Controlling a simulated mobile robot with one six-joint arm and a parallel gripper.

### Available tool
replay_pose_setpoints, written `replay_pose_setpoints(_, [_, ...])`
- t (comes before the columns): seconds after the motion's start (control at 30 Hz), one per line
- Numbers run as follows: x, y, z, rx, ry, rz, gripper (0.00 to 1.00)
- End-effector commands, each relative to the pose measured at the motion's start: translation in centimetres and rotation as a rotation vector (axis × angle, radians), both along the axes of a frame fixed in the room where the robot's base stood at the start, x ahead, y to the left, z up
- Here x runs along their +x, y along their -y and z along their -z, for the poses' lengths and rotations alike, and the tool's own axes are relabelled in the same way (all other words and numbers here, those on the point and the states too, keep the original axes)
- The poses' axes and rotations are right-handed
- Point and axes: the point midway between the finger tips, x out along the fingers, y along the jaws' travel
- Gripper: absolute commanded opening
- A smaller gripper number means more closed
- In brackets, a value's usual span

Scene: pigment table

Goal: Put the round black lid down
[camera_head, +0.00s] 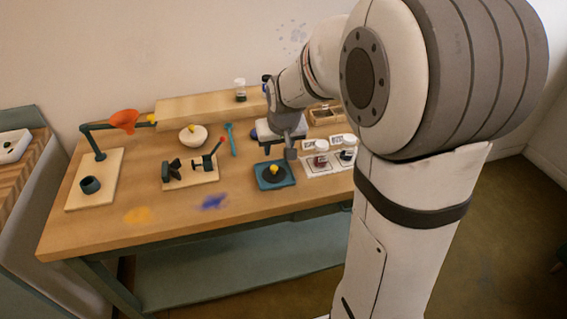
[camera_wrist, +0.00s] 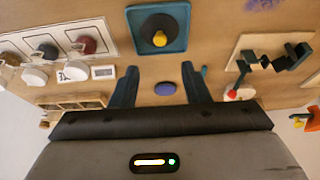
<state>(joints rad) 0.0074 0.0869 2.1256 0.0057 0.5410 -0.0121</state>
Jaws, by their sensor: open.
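The round black lid (camera_head: 273,174) with a yellow knob lies flat on a teal square tray (camera_head: 262,185) near the table's front edge. In the wrist view the lid (camera_wrist: 151,22) and the tray (camera_wrist: 177,44) show at the top, beyond my fingertips. My gripper (camera_head: 291,155) is above the table, just behind the tray in the head view. In the wrist view my gripper (camera_wrist: 160,70) has its two fingers spread, with nothing held between them and apart from the lid. A blue disc (camera_wrist: 165,89) shows below, in the gap between the fingers.
A white card (camera_head: 318,169) with small jars lies right of the tray. A wooden board (camera_head: 205,178) with dark clamp-like parts stands left of it. A white bowl (camera_head: 193,140), an orange lamp (camera_head: 124,120) and a raised wooden shelf (camera_head: 200,105) are farther left and back.

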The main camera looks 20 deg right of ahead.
Motion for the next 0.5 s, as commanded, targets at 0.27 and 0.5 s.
replay_pose_setpoints(0.27, [-10.4, 0.0, -3.5, -0.001, -0.058, -0.001, 0.42])
replay_pose_setpoints(0.5, [-19.8, 0.1, -3.9, -0.003, -0.123, -0.001, 0.42])
